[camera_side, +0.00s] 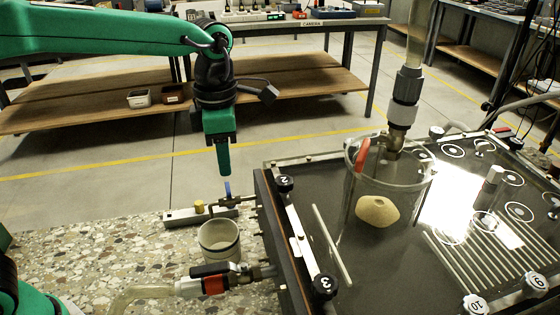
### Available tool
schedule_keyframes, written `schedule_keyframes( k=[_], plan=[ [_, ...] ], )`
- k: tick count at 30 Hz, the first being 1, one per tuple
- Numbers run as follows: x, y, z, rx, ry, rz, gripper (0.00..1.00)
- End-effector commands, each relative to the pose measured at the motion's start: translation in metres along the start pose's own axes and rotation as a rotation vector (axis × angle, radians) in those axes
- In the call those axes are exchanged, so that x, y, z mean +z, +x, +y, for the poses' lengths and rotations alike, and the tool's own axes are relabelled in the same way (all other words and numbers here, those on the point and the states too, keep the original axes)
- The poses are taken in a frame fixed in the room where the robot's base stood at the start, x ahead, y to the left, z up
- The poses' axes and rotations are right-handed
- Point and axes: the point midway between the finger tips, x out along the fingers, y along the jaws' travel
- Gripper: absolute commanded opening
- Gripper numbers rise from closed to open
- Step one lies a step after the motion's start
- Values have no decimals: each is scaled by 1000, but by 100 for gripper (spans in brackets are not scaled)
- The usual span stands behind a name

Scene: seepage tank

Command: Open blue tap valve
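The blue tap valve (228,188) has a small upright blue handle. It sits on a brass and metal fitting at the left side of the seepage tank (262,190). My gripper (223,160) is green and points straight down just above the blue handle, with its tip close to the handle's top. I cannot tell whether they touch. The fingers overlap from this side, so whether they are open or shut does not show. Nothing is seen held.
A white cup (219,240) stands just below the valve. A red-and-black valve with a hose (213,278) lies nearer the camera. The speckled slab (120,235) to the left is mostly clear.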

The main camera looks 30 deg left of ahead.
Motion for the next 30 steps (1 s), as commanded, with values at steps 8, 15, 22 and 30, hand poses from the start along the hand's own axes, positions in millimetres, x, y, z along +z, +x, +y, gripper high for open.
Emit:
schedule_keyframes(
  k=[8,15,22,30],
  plan=[
    [0,0,0,0,139,0,29],
    [0,0,0,0,319,0,29],
    [0,0,0,0,494,0,29],
    [0,0,0,0,699,0,29]
  ],
)
